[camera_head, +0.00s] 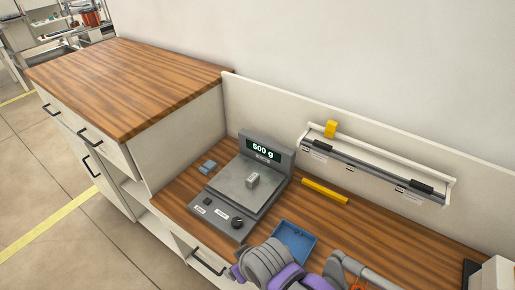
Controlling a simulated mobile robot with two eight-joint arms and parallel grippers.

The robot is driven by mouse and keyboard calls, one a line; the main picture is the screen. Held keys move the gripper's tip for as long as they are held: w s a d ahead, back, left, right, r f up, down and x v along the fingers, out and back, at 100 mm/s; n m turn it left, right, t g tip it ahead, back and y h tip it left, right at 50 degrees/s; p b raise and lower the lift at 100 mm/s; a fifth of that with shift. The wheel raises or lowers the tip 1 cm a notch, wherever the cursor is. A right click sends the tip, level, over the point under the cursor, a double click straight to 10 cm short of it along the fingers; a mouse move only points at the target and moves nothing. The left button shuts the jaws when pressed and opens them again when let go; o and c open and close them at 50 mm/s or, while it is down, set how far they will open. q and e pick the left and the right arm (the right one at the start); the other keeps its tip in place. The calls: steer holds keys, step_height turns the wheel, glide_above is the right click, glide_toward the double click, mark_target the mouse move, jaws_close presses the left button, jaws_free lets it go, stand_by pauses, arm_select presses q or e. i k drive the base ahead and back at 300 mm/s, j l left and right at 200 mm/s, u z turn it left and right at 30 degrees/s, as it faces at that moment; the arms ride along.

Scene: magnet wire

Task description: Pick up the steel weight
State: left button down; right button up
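The steel weight (253,180) is a small grey block standing on the pan of a grey scale (225,209). The scale's display (264,151) appears to read 500 g. Nothing touches the weight, and it is in plain sight. Part of an arm of mine, grey with purple, shows at the bottom edge in front of the scale, apart from the weight. Neither of my grippers can be made out in this view.
The scale stands on a wooden bench. Small blue blocks (208,167) lie left of it, a yellow bar (325,191) right of it, and a blue tray (294,241) in front. A wall rail (375,170) holds a yellow block (330,129). A higher wooden counter (130,85) stands left.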

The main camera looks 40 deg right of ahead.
mark_target(252, 180)
steer(key=z, duration=1.35)
